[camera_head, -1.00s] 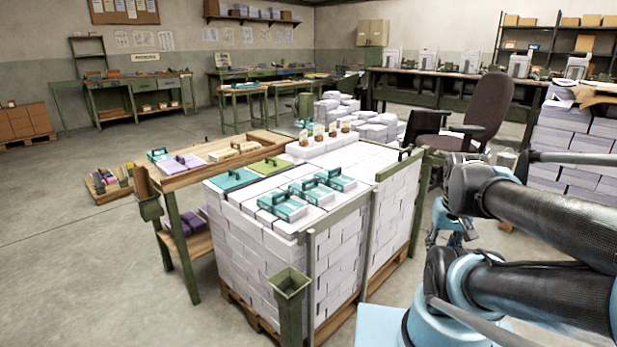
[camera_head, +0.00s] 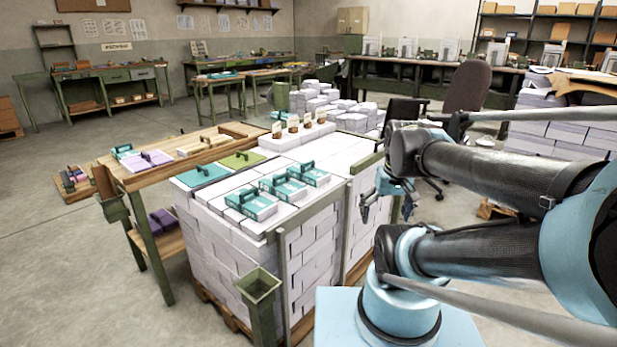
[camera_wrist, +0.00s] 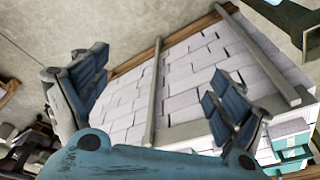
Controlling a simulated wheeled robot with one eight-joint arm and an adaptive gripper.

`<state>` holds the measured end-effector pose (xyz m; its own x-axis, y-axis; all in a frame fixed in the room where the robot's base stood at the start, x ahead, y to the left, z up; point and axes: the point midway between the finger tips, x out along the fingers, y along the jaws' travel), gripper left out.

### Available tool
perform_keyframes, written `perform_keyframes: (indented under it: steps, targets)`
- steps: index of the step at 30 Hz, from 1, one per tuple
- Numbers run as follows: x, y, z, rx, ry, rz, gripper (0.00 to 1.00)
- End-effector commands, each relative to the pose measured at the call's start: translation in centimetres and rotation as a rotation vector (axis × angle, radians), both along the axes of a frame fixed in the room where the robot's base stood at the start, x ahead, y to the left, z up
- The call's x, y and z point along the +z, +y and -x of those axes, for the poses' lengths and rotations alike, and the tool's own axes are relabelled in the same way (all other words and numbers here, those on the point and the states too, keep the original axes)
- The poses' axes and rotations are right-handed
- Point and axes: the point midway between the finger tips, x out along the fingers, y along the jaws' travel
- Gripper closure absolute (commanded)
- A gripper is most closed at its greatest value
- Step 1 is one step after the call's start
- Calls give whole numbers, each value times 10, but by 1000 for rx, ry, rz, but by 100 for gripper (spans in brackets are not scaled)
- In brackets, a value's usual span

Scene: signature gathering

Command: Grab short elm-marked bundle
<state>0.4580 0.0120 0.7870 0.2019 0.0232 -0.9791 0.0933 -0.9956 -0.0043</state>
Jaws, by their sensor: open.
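Three teal-wrapped bundles with handles (camera_head: 283,187) lie in a row on top of the white paper stack (camera_head: 225,246). A teal bundle (camera_head: 205,174) and a green one (camera_head: 240,159) lie flat at its left edge. Several small brown tagged pieces (camera_head: 293,123) stand at its back. I cannot read an elm mark on any bundle. My gripper (camera_head: 387,208) is open and empty, beside the stack's right side. In the wrist view the spread fingers (camera_wrist: 155,85) face the stack's side wall, and part of a teal bundle (camera_wrist: 291,145) shows at lower right.
Green posts and rails (camera_head: 283,275) edge the stack. A wooden side table (camera_head: 165,176) with more bundles adjoins the left. An office chair (camera_head: 466,92) stands behind my arm. Open floor lies at left.

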Motion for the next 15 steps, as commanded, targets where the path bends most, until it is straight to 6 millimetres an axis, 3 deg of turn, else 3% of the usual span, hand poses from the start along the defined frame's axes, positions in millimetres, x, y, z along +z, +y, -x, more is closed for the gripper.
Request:
perform_keyframes:
  steps: [6,15]
  targets:
    - [43,22,-58,149,-22,-18,6]
    - [86,59,-144,349,-60,-42,6]
